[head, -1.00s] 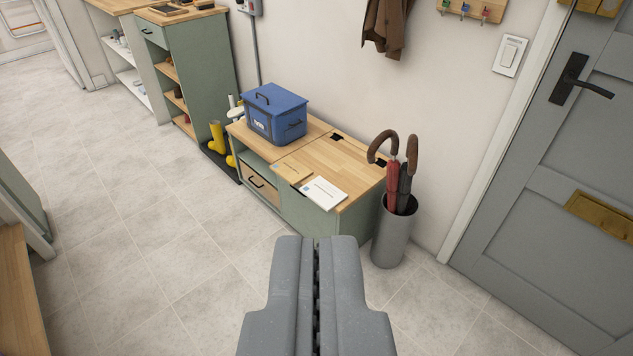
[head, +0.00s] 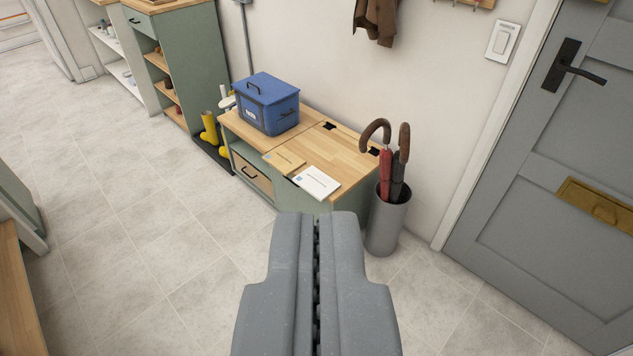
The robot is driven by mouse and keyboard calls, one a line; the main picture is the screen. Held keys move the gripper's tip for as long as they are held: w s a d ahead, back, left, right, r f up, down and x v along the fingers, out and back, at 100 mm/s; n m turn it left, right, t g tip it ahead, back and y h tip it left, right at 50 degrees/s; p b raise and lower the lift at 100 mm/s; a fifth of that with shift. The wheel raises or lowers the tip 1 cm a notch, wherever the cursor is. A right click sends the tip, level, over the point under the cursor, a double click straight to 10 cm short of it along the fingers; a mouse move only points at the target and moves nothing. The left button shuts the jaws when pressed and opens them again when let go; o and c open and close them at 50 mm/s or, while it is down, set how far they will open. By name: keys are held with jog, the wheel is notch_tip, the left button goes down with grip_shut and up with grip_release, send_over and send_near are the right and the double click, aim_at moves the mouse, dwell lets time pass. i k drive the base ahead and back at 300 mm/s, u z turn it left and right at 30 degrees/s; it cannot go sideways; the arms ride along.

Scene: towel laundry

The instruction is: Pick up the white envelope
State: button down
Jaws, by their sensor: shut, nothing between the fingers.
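The white envelope (head: 317,183) lies flat on the wooden top of a low green bench (head: 347,152), at its front edge. A tan envelope (head: 284,160) lies just to its left, close beside it. My gripper (head: 317,216) is shut and empty. It shows in the lower middle of the view, with its tips below the white envelope in the picture and apart from it.
A blue lidded box (head: 266,105) stands on the bench's left part. A grey metal stand (head: 387,222) with umbrellas is at the bench's right end. Yellow boots (head: 209,130) stand to the left. A grey door (head: 540,200) is at right.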

aim_at(318, 184)
jog(key=z, duration=0.35)
jog(key=i, duration=1.8)
jog(key=u, duration=0.65)
